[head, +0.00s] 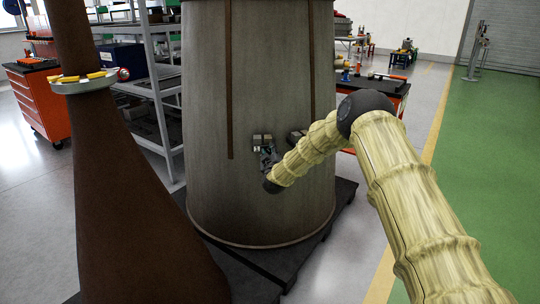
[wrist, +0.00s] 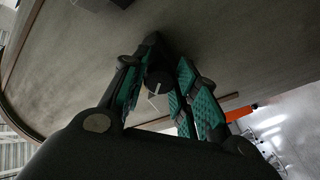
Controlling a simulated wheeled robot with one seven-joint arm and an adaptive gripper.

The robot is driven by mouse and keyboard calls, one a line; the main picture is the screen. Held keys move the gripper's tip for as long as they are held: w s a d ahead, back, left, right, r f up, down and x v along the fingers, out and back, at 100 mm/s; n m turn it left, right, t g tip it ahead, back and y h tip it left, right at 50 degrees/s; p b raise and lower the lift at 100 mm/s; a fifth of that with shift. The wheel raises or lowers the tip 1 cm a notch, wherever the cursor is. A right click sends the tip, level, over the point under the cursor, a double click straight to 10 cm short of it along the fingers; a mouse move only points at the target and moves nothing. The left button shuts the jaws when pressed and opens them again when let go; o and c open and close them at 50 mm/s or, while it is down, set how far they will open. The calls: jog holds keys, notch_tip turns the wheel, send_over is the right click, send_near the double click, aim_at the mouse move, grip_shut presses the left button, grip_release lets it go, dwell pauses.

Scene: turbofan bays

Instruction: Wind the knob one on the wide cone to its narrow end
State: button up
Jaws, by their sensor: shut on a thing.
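The wide cone (head: 210,130) is the big grey body in the middle of the head view, upright with its broader end down. Its grey wall also fills the top of the wrist view (wrist: 230,40). In the wrist view a dark knob (wrist: 158,82) with a pale pointer line sits at the cone's wall between my green-padded fingers. My gripper (head: 264,145) is at the lower front of the cone and shut on the knob. In the head view my gripper hides the knob. I cannot read any scale or end mark around it.
A brown tapered body (head: 130,190) with a ring (head: 83,87) stands close at the left. The cone rests on a dark low base (head: 335,215). Orange cabinets (head: 40,100) and grey shelves (head: 155,100) stand behind.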

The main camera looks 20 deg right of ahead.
jog(key=m+b, duration=0.2)
jog(key=m, duration=0.4)
jog(key=shift+f+m, duration=0.1)
jog(key=shift+m, duration=0.2)
jog(key=m+b, duration=0.3)
jog(key=m, duration=0.3)
jog(key=shift+f, duration=0.1)
jog(key=m+b, duration=0.2)
jog(key=m, duration=0.2)
jog(key=m+b, duration=0.2)
jog(key=m, duration=0.1)
jog(key=shift+m, duration=0.3)
jog(key=m+b, duration=0.2)
jog(key=m, duration=0.1)
jog(key=shift+m+b, duration=0.9)
jog(key=shift+m, duration=0.4)
